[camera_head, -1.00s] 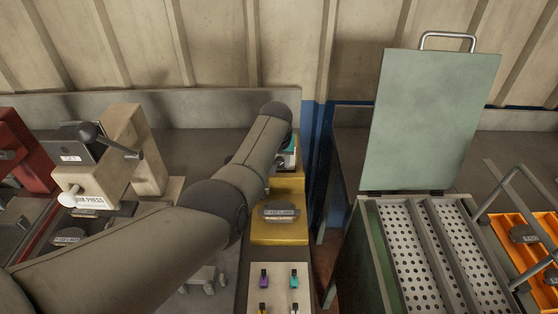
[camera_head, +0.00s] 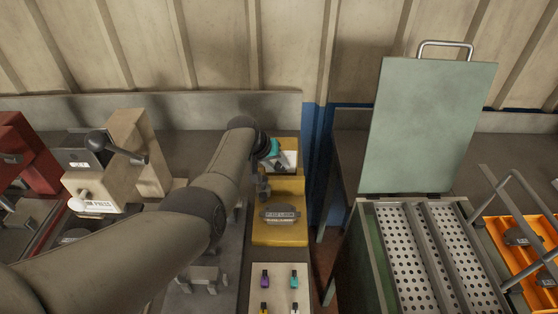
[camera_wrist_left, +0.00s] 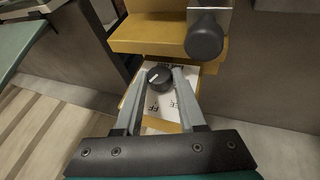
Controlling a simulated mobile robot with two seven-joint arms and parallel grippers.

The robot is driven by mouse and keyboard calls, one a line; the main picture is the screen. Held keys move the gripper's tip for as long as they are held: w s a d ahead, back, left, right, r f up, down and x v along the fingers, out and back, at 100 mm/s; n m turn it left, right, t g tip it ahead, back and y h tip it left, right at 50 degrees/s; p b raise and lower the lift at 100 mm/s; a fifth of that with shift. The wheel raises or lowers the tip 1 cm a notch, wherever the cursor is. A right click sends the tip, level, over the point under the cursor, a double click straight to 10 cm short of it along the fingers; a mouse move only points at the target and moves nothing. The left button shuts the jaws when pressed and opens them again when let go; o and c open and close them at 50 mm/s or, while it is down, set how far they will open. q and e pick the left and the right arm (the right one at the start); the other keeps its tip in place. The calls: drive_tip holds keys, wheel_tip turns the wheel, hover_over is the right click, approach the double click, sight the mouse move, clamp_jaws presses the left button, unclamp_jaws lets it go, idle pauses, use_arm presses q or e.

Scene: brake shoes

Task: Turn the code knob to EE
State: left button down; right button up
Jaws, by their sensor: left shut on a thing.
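The dark round code knob (camera_wrist_left: 158,77) has a white pointer line and sits on a white plate (camera_wrist_left: 150,122) in the left wrist view. The letters EE and FF show on the plate. My left gripper (camera_wrist_left: 159,80) is shut on the knob, with a finger on either side of it. In the head view the left gripper (camera_head: 280,159) is at the far end of the yellow press (camera_head: 290,238), over the white plate; the knob is hidden there. The pointer lies toward the left in the wrist view. My right gripper is out of view.
A black-ended lever (camera_wrist_left: 205,38) stands close to the gripper on the yellow press. A brake shoe (camera_head: 281,213) lies on the press, with a board of coloured pieces (camera_head: 257,297) in front. A green lidded box (camera_head: 428,120) stands open to the right.

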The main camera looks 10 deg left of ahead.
use_arm(q)
drive_tip(key=shift+s+a+f+h, duration=0.1)
drive_tip(key=shift+f+h, duration=0.05)
drive_tip(key=shift+h, duration=0.65)
drive_tip(key=c, duration=0.5)
unclamp_jaws()
